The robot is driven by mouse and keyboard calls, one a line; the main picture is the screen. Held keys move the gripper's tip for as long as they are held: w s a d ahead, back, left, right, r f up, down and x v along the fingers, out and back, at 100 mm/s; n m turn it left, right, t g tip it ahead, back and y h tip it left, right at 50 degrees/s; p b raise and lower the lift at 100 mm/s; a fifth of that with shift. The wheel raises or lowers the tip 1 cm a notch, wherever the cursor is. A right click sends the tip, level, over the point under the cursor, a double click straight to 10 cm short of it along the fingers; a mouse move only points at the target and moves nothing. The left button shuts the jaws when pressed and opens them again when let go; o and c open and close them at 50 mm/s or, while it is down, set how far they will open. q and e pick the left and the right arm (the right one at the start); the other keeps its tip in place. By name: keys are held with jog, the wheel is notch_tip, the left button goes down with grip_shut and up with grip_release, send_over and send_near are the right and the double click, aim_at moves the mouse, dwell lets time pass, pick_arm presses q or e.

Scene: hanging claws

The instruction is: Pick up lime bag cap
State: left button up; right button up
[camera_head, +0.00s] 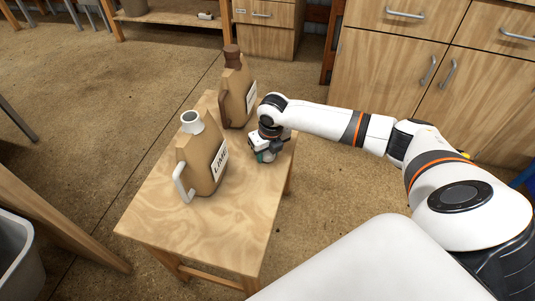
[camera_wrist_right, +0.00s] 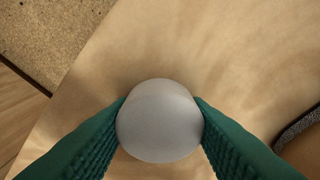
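The lime bag (camera_head: 203,160) stands upright on the small wooden table, with a white "LIME" label, a pale handle and an open white spout (camera_head: 192,121) on top. The white round cap (camera_wrist_right: 160,121) shows in the right wrist view between my green fingertips, which touch it on both sides. My right gripper (camera_head: 263,156) points down at the table's right edge, to the right of the lime bag; it also shows in the right wrist view (camera_wrist_right: 160,108). The cap is hidden in the head view. I cannot tell if the cap is clear of the tabletop. My left gripper is out of view.
A second tan bag (camera_head: 237,92) with a brown cap stands behind the lime bag, close to my right wrist. The front of the table (camera_head: 205,237) is bare. Wooden cabinets (camera_head: 385,70) stand at the back right. A grey bin (camera_head: 14,255) is at lower left.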

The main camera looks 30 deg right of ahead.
jog(key=c, duration=0.4)
jog(key=shift+c, duration=0.2)
jog(key=shift+r, duration=0.15)
